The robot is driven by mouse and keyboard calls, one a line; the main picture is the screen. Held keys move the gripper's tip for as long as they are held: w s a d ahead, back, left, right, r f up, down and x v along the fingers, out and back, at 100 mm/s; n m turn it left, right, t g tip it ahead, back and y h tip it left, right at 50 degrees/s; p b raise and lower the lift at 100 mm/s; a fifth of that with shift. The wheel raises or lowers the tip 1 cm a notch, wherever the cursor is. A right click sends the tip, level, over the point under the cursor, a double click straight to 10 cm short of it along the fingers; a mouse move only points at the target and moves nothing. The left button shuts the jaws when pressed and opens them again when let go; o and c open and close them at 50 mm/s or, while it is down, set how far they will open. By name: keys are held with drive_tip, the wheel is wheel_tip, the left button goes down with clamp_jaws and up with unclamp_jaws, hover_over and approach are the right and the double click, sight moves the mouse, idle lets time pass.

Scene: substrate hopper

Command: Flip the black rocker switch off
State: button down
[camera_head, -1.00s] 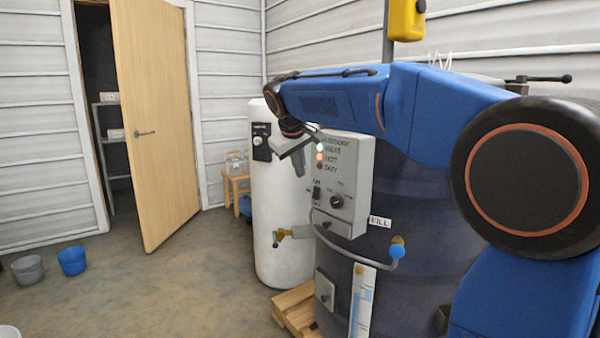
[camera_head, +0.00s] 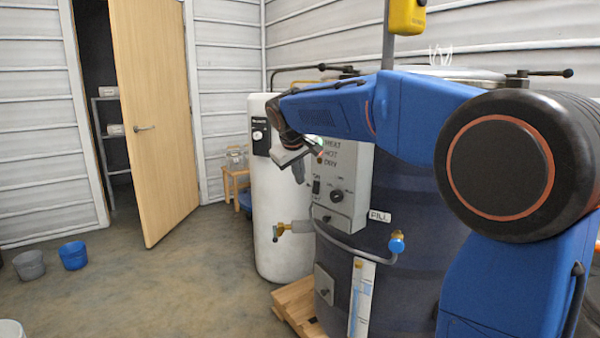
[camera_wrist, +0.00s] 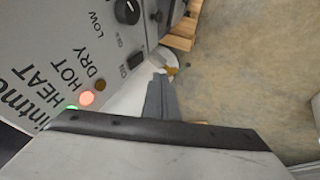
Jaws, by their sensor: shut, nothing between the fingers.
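The black rocker switch (camera_head: 316,187) sits on the left part of the grey control box, left of a round black knob (camera_head: 337,196). In the wrist view the switch (camera_wrist: 135,60) shows beside its ON label, just up and left of my fingertips. My gripper (camera_head: 300,175) is shut and empty, pointing down in front of the box's left side, slightly above and left of the switch. In the wrist view my gripper (camera_wrist: 157,84) looks apart from the switch, though the exact gap is unclear. The switch's tilt is too small to tell.
The grey control box (camera_head: 360,170) is fixed on a dark drum (camera_head: 420,240). Its red lamp (camera_wrist: 87,98) and green lamp (camera_wrist: 71,107) glow. A curved grey pipe handle (camera_head: 350,250) passes below the box. A white tank (camera_head: 275,220) stands behind on the left.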

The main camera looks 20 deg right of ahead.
sight(313, 189)
drive_tip(key=shift+w+d+f, duration=1.15)
drive_tip(key=shift+d+f, duration=0.15)
drive_tip(key=shift+d, duration=0.05)
drive_tip(key=shift+w+d+f, duration=1.1)
drive_tip(key=shift+d+f, duration=0.2)
drive_tip(key=shift+d+f, duration=0.15)
drive_tip(key=shift+d, duration=0.05)
drive_tip(key=shift+w+r, duration=0.1)
drive_tip(key=shift+r, duration=0.8)
drive_tip(key=shift+a, duration=0.1)
